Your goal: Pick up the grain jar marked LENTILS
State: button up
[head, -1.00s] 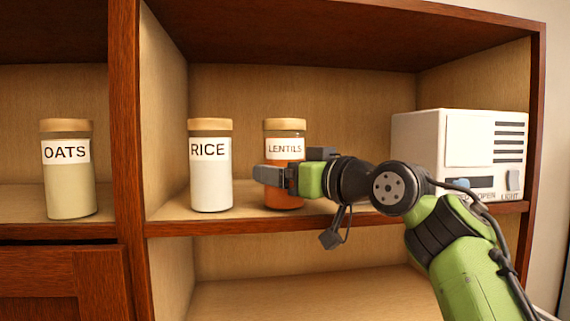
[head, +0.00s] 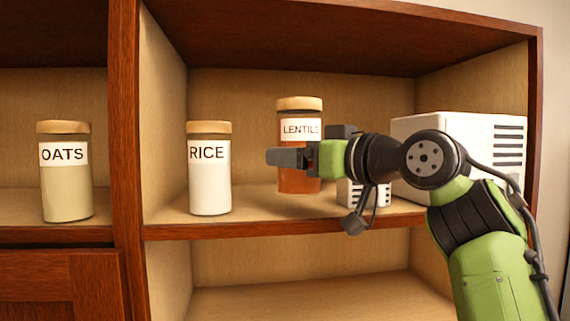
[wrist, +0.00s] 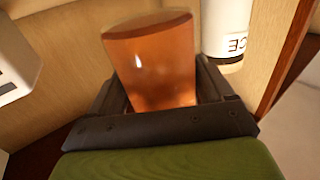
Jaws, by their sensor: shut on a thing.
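The lentils jar (head: 299,131) has a tan lid, a white label reading LENTILS with its right end covered, and orange-brown contents. My gripper (head: 298,158) is shut on its lower part and holds it upright, raised above the shelf board. In the wrist view the jar (wrist: 155,65) stands between the two dark fingers, its orange body filling the middle. One finger crosses in front of the jar in the head view.
The rice jar (head: 209,170) stands left on the same shelf (head: 250,207). The oats jar (head: 65,175) is in the left compartment beyond the upright divider (head: 127,120). A white vented box (head: 465,150) stands at the right, partly behind my arm. The shelf above the jar is clear.

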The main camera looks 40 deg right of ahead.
jog(key=s, duration=1.4)
